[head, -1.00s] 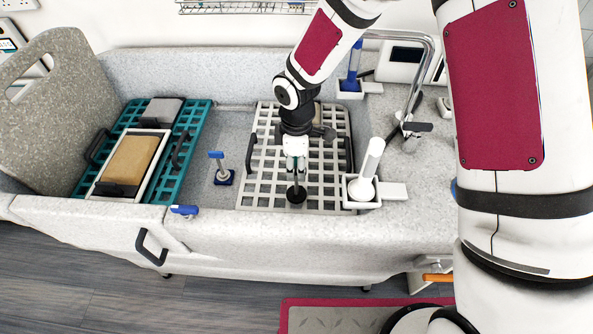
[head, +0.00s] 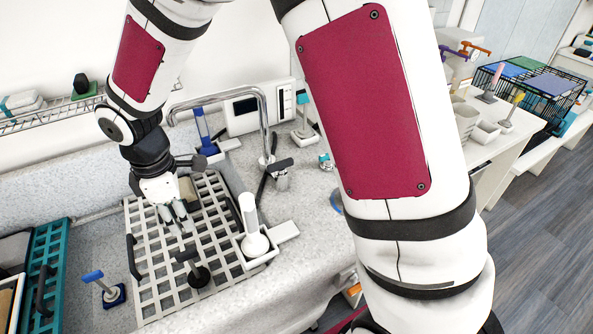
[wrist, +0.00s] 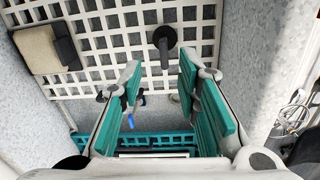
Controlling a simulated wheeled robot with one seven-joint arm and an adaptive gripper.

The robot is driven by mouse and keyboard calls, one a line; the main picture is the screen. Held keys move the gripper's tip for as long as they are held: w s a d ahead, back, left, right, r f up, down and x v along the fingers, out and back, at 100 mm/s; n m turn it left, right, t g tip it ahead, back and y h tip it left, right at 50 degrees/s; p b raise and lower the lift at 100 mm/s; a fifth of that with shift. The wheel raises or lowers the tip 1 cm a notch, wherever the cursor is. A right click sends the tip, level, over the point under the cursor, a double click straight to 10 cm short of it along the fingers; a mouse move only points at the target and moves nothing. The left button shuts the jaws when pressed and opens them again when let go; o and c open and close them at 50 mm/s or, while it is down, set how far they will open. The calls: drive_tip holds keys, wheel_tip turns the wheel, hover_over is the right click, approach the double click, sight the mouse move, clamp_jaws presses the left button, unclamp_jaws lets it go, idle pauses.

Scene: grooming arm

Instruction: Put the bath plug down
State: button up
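My gripper (head: 177,221) is open and empty, above the rack and up and left of the plug in the head view. In the wrist view its teal finger pads (wrist: 159,82) are spread with nothing between them.
A white brush in a holder (head: 254,238) stands right of the rack. A blue-handled item (head: 103,289) stands to its left, near a teal rack (head: 52,262). A curved tap (head: 266,115) rises behind. A tan block (wrist: 40,50) lies on the grey rack. Bare counter (head: 318,228) lies at right.

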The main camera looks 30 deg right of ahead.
drive_tip(key=s+d+r+m+t, duration=0.1)
drive_tip(key=s+d+r+m, duration=0.25)
drive_tip(key=d+r, duration=0.3)
drive_tip(key=s+d+r+m+t, duration=0.1)
drive_tip(key=s+d+r+m, duration=0.3)
drive_tip(key=r, duration=0.3)
drive_tip(key=s+d+r+m+t, duration=0.1)
drive_tip(key=s+d+r+m, duration=0.2)
drive_tip(key=s, duration=0.3)
drive_tip(key=s+d+r+m+t, duration=0.1)
drive_tip(key=s+d+r+m, duration=0.2)
drive_tip(key=s+m, duration=0.3)
drive_tip(key=shift+s+d, duration=0.45)
drive_tip(key=shift+d, duration=0.35)
